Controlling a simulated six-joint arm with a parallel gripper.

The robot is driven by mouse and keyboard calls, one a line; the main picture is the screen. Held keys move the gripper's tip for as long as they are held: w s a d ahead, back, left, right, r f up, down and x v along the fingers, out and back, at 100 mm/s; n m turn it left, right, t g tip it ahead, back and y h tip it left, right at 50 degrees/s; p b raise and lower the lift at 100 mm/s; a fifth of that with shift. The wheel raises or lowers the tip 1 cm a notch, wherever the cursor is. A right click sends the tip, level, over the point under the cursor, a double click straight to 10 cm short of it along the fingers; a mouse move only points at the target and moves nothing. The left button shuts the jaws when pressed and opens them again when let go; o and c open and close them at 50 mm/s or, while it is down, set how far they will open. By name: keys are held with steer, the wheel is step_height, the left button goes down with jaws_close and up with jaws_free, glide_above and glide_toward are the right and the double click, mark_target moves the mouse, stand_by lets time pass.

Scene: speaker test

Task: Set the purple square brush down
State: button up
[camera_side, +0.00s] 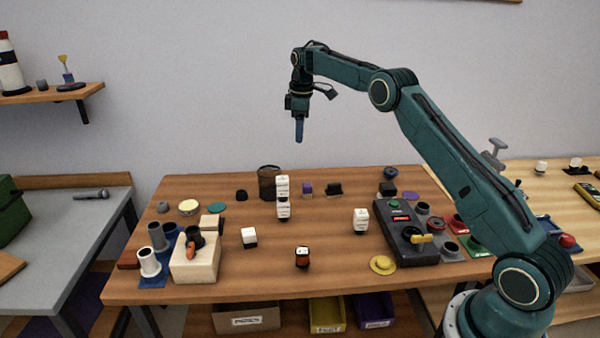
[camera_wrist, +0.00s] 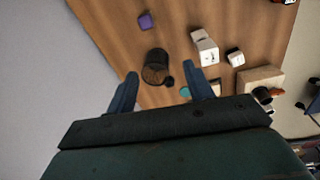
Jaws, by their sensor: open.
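A small purple block (camera_side: 307,187), which I take to be the purple square brush, rests on the wooden table near its back edge. It also shows in the wrist view (camera_wrist: 146,21), at the top. My gripper (camera_side: 299,138) is open and empty, pointing down high above the back of the table, well clear of the purple block. In the wrist view its two blue fingers (camera_wrist: 163,73) are spread apart with nothing between them. The block's underside is hidden.
A dark mesh cup (camera_side: 268,184) stands left of the purple block, and a black item (camera_side: 334,189) right of it. A white stack (camera_side: 283,199) stands in front. A dark control box (camera_side: 407,232) sits at the right. Bare wood (camera_side: 330,258) lies around the front middle.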

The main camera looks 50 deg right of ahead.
steer(key=s+a+r+m+t, duration=0.1)
steer(key=s+a+r+m, duration=0.1)
steer(key=s+a+r, duration=0.6)
steer(key=s+a+r+m+t, duration=0.1)
steer(key=s+a+r+m, duration=0.1)
steer(key=s+a+r, duration=0.6)
steer(key=s+a+f+m+t, duration=0.1)
steer(key=s+f, duration=0.1)
steer(key=s, duration=0.7)
steer(key=s+a+f+m, duration=0.1)
steer(key=s+a+f, duration=0.1)
steer(key=s, duration=0.7)
steer(key=s+a+f+m+t, duration=0.1)
steer(key=s+f, duration=0.2)
steer(key=s, duration=0.6)
steer(key=shift+s+a+t, duration=0.3)
steer(key=shift+s+a, duration=0.1)
